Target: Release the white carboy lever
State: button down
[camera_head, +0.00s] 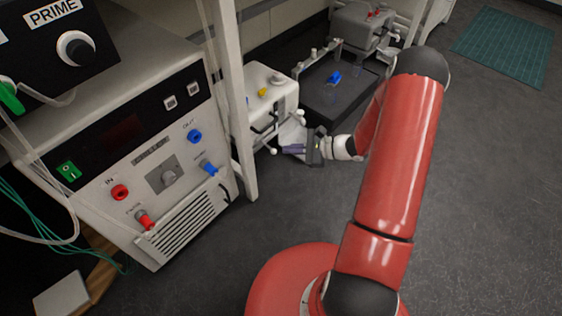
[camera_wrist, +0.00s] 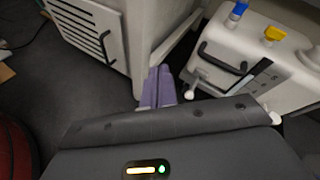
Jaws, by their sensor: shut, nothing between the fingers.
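The white carboy (camera_head: 256,79) stands beyond a pale upright post, with a yellow and a blue cap on top. It also shows at the upper right of the wrist view (camera_wrist: 240,36), with a black handle on its side. A small white ball-ended lever (camera_head: 272,150) sticks out low at its front. In the wrist view a white knob (camera_wrist: 189,94) lies just right of my fingers, and another white knob (camera_wrist: 275,117) is farther right. My gripper (camera_head: 285,149) has its purple fingers together and empty, close beside the lever. I cannot tell whether they touch it.
A white control unit (camera_head: 165,180) with red and blue ports stands at the left, next to the pale post (camera_head: 236,110). A black tray (camera_head: 335,95) with a blue item lies behind my gripper. Another grey-white carboy (camera_head: 352,30) is farther back. Open floor lies at the right.

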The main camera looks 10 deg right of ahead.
aim_at(268, 147)
jog(key=d+f+m+t+h, duration=0.1)
jog(key=d+f+m+t, duration=0.2)
jog(key=f, duration=0.6)
jog(key=d+f+m+t+h+b, duration=0.1)
jog(key=d+f+m+t+h, duration=0.1)
jog(key=f+m, duration=0.4)
notch_tip(268, 147, down, 3)
jog(key=shift+d+f+m+t+h, duration=0.2)
jog(key=shift+d+m+t+h, duration=0.1)
jog(key=shift+d+m+t, duration=0.15)
jog(key=shift+a, duration=0.1)
jog(key=b+x, duration=0.2)
jog(key=x, duration=0.7)
jog(key=shift+w+a+f, duration=0.1)
jog(key=shift+a, duration=0.05)
jog(key=r, duration=0.1)
jog(key=w+a+r, duration=0.1)
jog(key=w+r, duration=0.1)
jog(key=shift+a+r, duration=0.15)
jog(key=shift+r, duration=0.2)
jog(key=shift+p, duration=0.3)
jog(key=shift+s+r+g+p, duration=0.1)
jog(key=shift+r+g+p, duration=0.15)
jog(key=shift+r+p, duration=0.25)
